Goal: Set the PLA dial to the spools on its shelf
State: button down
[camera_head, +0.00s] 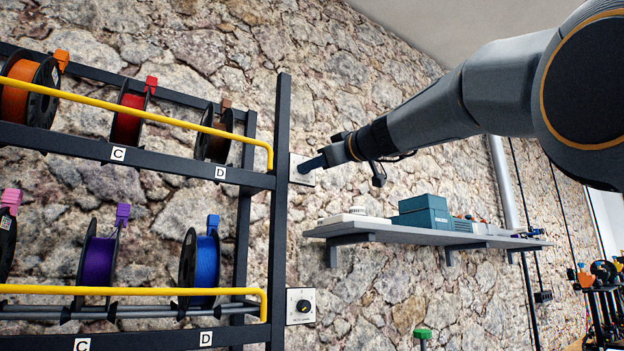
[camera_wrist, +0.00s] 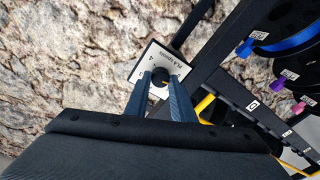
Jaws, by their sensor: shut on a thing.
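A dial on a white plate (camera_head: 300,168) is on the stone wall, just right of the upper spool shelf (camera_head: 190,172). My gripper (camera_head: 311,163) reaches it from the right, and its fingers are shut on the dial knob. In the wrist view, the dark knob (camera_wrist: 160,77) shows between the fingertips of my gripper (camera_wrist: 160,88). The plate (camera_wrist: 152,60) carries small numbers and lettering that I cannot read surely. The fingers hide part of the knob, so its setting is unclear. The upper shelf shows an orange spool (camera_head: 17,95), a red spool (camera_head: 126,120) and a brown spool (camera_head: 214,140).
A second dial (camera_head: 303,306) sits below, beside the lower shelf with a purple spool (camera_head: 97,260) and a blue spool (camera_head: 203,266). A black rack post (camera_head: 281,200) stands close left of my gripper. A grey wall shelf (camera_head: 420,235) with boxes is below right.

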jog(key=shift+s+a+m+t+h+p, duration=0.1)
jog(key=shift+m+t+h+p, duration=0.85)
jog(key=shift+m, duration=4.8)
jog(key=shift+m+g+h+p, duration=0.3)
jog(key=shift+m+p, duration=1.7)
jog(key=shift+m, duration=3.7)
jog(key=shift+s+a+m+t+h+p, duration=0.25)
jog(key=shift+m+p, duration=1.2)
jog(key=shift+m, duration=4.3)
jog(key=shift+w+d+f, duration=0.1)
jog(key=shift+w+d, duration=0.1)
jog(key=c, duration=1.5)
grip_release()
